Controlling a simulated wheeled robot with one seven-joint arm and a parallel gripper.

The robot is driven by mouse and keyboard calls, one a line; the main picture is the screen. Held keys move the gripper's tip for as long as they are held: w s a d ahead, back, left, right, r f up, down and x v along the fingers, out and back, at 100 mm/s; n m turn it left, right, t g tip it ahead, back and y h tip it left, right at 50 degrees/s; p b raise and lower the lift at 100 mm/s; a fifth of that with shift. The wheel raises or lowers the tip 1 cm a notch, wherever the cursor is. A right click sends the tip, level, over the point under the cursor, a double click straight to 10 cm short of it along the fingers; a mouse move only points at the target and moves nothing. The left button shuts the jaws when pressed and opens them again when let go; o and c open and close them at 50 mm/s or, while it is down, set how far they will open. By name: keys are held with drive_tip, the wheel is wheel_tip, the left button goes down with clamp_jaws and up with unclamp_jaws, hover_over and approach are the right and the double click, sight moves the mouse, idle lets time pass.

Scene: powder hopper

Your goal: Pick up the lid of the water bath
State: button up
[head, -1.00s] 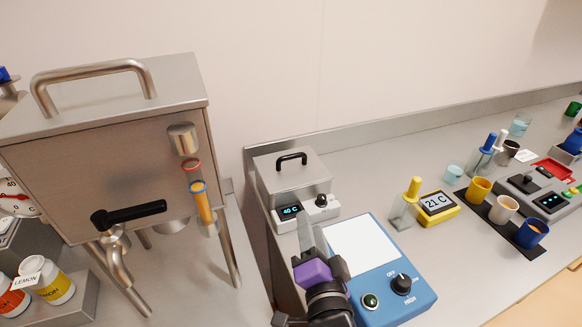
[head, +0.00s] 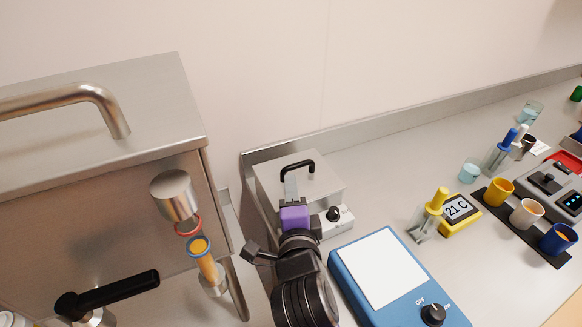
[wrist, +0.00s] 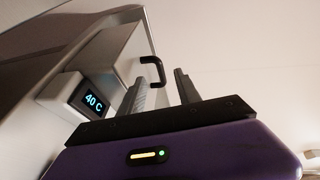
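The water bath (head: 332,222) is a small steel box with a white control front, standing against the back wall. Its flat steel lid (head: 328,185) is on top and has a black arched handle (head: 311,165). My gripper (head: 290,180), with a purple body, is over the front of the bath and hides part of it and of the handle's left side. In the wrist view, my gripper (wrist: 162,82) has its two dark fingers apart with nothing held. The handle (wrist: 153,72) shows just beyond the fingertips, between them. The bath's display (wrist: 94,102) reads 40 C.
A large steel hopper (head: 90,190) with a black lever stands close on the left. A blue device (head: 345,290) with a white plate is at the front right. A yellow timer-like unit (head: 460,212) and several cups stand farther right.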

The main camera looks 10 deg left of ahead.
sight(289, 170)
drive_tip(key=shift+p+x, duration=0.4)
drive_tip(key=shift+x, duration=0.95)
drive_tip(key=shift+p+x, duration=1.15)
drive_tip(key=shift+x, duration=1.65)
drive_tip(key=shift+f, duration=0.15)
clamp_jaws()
